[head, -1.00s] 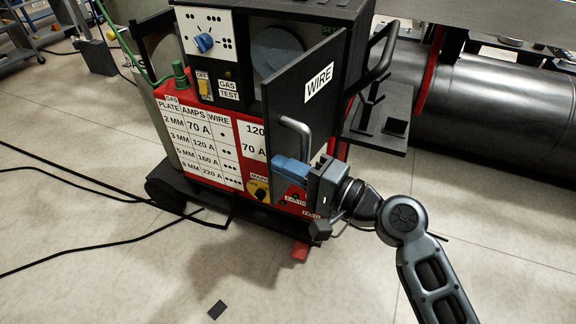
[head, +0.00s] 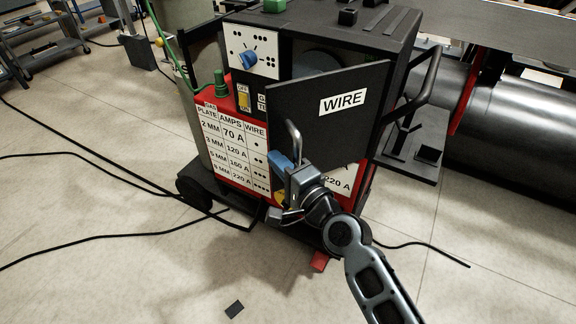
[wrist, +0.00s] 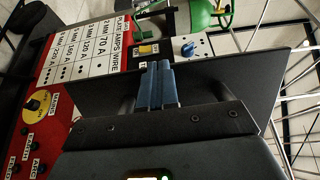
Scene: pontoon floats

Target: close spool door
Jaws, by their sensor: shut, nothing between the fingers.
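The spool door (head: 335,115) is a dark flat panel marked WIRE on the front of the welding machine. It stands ajar, its right edge by the cabinet's right side and its left edge swung out from the front. Part of the round spool (head: 320,64) shows in the opening above it. A grey bent handle (head: 293,136) is at the door's lower left. My gripper (head: 281,162) is beside the handle, in front of the door's lower left part, with blue fingers shut and empty. In the wrist view the fingers (wrist: 155,82) overlap the dark door panel (wrist: 225,85); I cannot tell whether they touch it.
The welding machine's red and white front panel (head: 232,150) is left of the door, with a blue knob (head: 249,59) above. A bent rail (head: 425,75) sticks out at the machine's right. Black cables (head: 90,157) lie on the left floor. The front floor is mostly clear.

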